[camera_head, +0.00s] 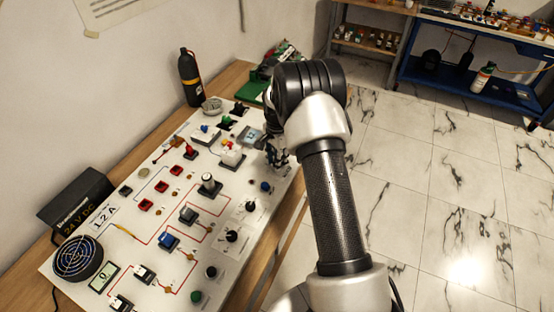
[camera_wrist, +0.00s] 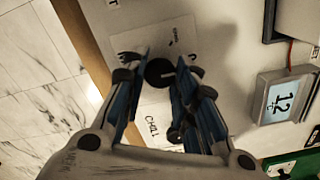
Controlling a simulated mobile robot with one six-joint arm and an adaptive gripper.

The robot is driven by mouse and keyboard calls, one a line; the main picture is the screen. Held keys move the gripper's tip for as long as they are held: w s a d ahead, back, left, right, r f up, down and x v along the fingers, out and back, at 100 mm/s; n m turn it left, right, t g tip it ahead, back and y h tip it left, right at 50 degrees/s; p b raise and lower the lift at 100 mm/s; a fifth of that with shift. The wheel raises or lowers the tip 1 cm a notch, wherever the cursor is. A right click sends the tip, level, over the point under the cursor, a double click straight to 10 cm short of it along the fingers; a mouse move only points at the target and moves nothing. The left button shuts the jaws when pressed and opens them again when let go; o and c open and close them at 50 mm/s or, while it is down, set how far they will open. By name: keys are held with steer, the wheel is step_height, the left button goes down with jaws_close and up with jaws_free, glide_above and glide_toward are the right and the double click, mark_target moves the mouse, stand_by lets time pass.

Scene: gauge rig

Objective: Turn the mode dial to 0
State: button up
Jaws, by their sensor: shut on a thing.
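The mode dial is a black round knob (camera_wrist: 160,72) on the white panel (camera_head: 150,215), seen between my fingertips in the wrist view. A pale mark shows on it, pointing roughly right in that picture. A printed label plate lies around it, its figures mostly covered by my fingers. My gripper (camera_wrist: 167,65) is shut on the dial from above. In the head view my gripper (camera_head: 277,152) is at the panel's right edge, and it and my arm hide the dial.
A small display (camera_wrist: 283,98) reading 12 sits right of my gripper in the wrist view. Other black knobs (camera_head: 231,236) line the panel's right side. Switches (camera_head: 210,184) fill its middle. A black bottle (camera_head: 191,78) stands behind. The floor at right is clear.

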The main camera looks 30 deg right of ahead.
steer(key=o, duration=1.1)
step_height(320, 180, up, 12)
steer(key=shift+r, duration=0.1)
stand_by(0.4)
